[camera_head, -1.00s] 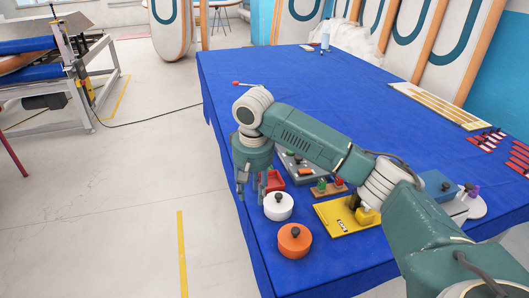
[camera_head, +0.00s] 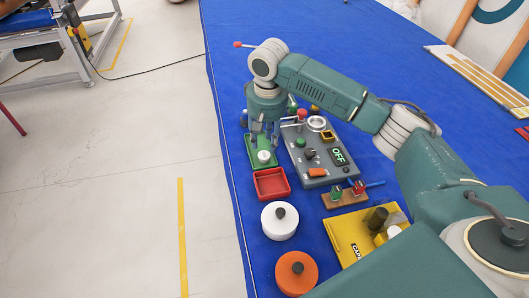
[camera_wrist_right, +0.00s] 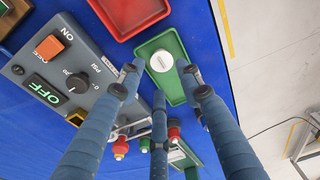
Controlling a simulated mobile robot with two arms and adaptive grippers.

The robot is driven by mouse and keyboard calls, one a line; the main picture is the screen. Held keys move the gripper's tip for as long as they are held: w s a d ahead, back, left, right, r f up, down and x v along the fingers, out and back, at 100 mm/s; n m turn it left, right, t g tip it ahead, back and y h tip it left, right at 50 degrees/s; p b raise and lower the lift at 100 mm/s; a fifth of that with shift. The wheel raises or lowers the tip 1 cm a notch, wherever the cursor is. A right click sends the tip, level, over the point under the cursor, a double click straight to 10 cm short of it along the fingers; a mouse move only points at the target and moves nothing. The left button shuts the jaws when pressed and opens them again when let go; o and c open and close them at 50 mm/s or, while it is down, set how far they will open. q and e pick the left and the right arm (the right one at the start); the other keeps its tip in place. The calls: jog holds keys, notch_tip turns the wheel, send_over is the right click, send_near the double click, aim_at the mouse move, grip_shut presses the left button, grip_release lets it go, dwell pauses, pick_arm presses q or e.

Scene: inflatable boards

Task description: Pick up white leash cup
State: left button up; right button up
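A small white round cup (camera_head: 264,156) stands in a green tray (camera_head: 254,142) near the table's left edge. In the right wrist view the white cup (camera_wrist_right: 162,61) sits toward the upper end of the green tray (camera_wrist_right: 176,91). My right gripper (camera_head: 265,137) is above the green tray, fingers pointing down. In the right wrist view its fingers (camera_wrist_right: 160,84) are spread apart with nothing between them; the cup appears just beyond the fingertips, not gripped. My left gripper is not in view.
Toward the front are a red tray (camera_head: 271,183), a white lidded pot (camera_head: 279,224) and an orange lidded pot (camera_head: 296,276). A grey control box (camera_head: 324,159) marked OFF stands right of the green tray. The blue table (camera_head: 350,45) is clear behind my arm.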

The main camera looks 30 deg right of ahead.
aim_at(264, 155)
jog(key=shift+f, duration=0.55)
jog(key=shift+d+f, duration=0.1)
jog(key=shift+f, duration=0.2)
jog(key=shift+w+f+p, duration=0.2)
jog(key=shift+f+p, duration=0.1)
jog(key=f, duration=0.1)
jog(key=f+p, duration=0.1)
jog(key=f, duration=0.1)
jog(key=shift+w+f, duration=0.3)
jog(key=shift+w, duration=0.1)
jog(key=shift+f+p, duration=0.3)
jog(key=shift+f, duration=0.05)
jog(key=shift+w+f, duration=0.1)
jog(key=shift+f, duration=0.05)
jog(key=shift+d, duration=0.1)
jog(key=c, duration=0.5)
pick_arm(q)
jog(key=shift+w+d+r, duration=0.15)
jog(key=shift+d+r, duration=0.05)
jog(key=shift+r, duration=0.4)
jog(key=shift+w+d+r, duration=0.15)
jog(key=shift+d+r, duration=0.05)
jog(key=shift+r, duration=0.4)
